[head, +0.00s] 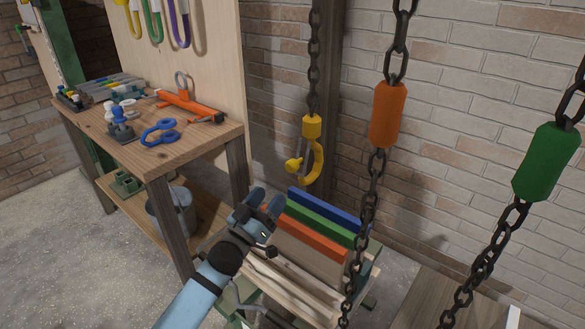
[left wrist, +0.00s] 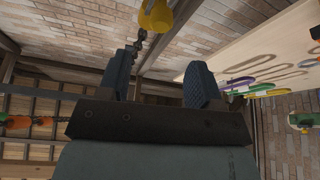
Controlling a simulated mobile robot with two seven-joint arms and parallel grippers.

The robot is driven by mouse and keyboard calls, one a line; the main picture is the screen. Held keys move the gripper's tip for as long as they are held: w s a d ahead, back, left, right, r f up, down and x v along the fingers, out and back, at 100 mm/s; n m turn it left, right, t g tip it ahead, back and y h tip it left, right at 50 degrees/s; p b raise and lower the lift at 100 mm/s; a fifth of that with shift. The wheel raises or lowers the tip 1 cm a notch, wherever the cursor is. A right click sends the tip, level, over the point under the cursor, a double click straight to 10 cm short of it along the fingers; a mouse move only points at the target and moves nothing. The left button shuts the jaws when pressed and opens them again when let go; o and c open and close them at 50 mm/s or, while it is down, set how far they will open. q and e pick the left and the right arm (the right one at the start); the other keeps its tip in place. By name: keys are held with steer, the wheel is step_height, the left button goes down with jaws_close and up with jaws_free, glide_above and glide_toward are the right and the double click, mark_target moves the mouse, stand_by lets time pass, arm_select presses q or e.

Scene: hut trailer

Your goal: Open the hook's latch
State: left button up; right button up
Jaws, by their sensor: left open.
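A yellow hook (head: 318,160) hangs from a dark chain (head: 314,60) in front of the brick wall. A thin grey latch bar (head: 303,143) spans the hook's mouth on its left side, with a yellow knob (head: 292,165) beside it. The latch looks closed, but it is small in view. My left gripper (head: 264,202) is below and left of the hook, open, empty and apart from it. In the left wrist view its two fingers (left wrist: 160,80) are spread, and a yellow part of the hook (left wrist: 156,14) shows at the top edge. My right gripper is out of view.
A wooden workbench (head: 190,150) with tools stands at left, with a bucket (head: 172,212) on its lower shelf. Chains with an orange sleeve (head: 388,114) and a green sleeve (head: 548,162) hang at right. A rack with coloured boards (head: 318,222) stands below the hook.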

mark_target(291, 166)
arm_select(q)
steer(key=b+x, duration=0.1)
steer(key=x, duration=0.8)
steer(key=shift+w+d+b, duration=0.2)
steer(key=shift+w+b, duration=0.15)
steer(key=shift+w+d+r, duration=0.25)
steer(key=shift+w, duration=0.2)
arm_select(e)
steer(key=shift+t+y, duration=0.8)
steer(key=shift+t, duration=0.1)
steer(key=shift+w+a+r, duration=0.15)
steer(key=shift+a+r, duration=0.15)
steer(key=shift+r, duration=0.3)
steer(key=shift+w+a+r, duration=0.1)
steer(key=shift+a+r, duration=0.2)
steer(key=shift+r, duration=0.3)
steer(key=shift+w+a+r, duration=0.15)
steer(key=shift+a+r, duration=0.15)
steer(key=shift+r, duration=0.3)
arm_select(q)
jaws_close()
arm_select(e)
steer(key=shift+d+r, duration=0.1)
